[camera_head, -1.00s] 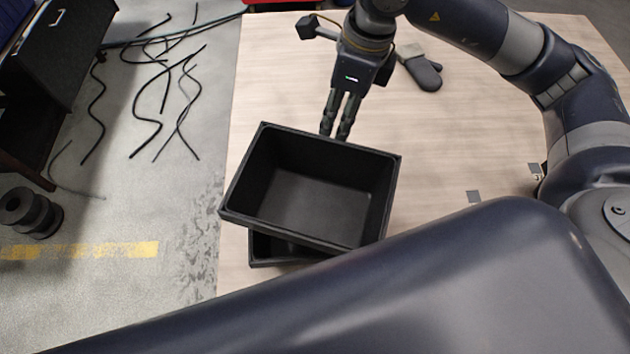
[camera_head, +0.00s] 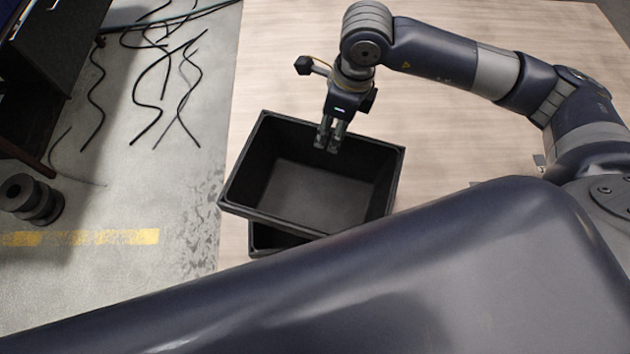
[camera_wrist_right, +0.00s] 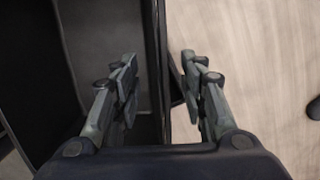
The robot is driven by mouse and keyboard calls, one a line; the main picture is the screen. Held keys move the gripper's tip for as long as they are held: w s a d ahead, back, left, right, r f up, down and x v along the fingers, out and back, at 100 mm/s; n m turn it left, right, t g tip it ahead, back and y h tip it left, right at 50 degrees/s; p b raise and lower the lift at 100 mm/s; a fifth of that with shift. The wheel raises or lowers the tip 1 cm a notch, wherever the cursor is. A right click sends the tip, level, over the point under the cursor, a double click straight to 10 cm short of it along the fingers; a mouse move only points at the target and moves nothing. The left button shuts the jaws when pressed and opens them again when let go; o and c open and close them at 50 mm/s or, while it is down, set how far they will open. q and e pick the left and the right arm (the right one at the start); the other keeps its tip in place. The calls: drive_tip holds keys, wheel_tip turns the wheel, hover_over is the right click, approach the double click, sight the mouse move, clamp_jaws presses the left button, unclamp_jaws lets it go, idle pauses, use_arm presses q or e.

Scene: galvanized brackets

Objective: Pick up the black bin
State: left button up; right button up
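The black bin (camera_head: 310,195) is an open, empty rectangular box, sitting slightly skewed on top of a second black bin (camera_head: 268,240). Only a strip of the lower bin shows below it. My right gripper (camera_head: 329,138) is at the far wall of the upper bin. In the right wrist view the right gripper (camera_wrist_right: 158,85) is open, with one finger inside the bin and the other outside, over the table. The bin's wall (camera_wrist_right: 157,50) stands between the fingers, with a gap visible on the outer side. My left gripper is not in view.
The light wooden table (camera_head: 480,140) is mostly clear to the right of the bins. Its left edge is close to them. On the floor at left lie several black cables (camera_head: 165,90) and a black spool (camera_head: 30,198). A dark cabinet (camera_head: 50,60) stands at upper left.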

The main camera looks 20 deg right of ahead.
drive_tip(key=shift+a+f, duration=0.15)
drive_tip(key=shift+f, duration=0.95)
drive_tip(key=shift+w, duration=0.1)
clamp_jaws()
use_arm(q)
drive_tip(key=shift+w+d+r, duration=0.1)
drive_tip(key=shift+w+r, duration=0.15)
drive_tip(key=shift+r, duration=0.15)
use_arm(e)
drive_tip(key=shift+r, duration=0.1)
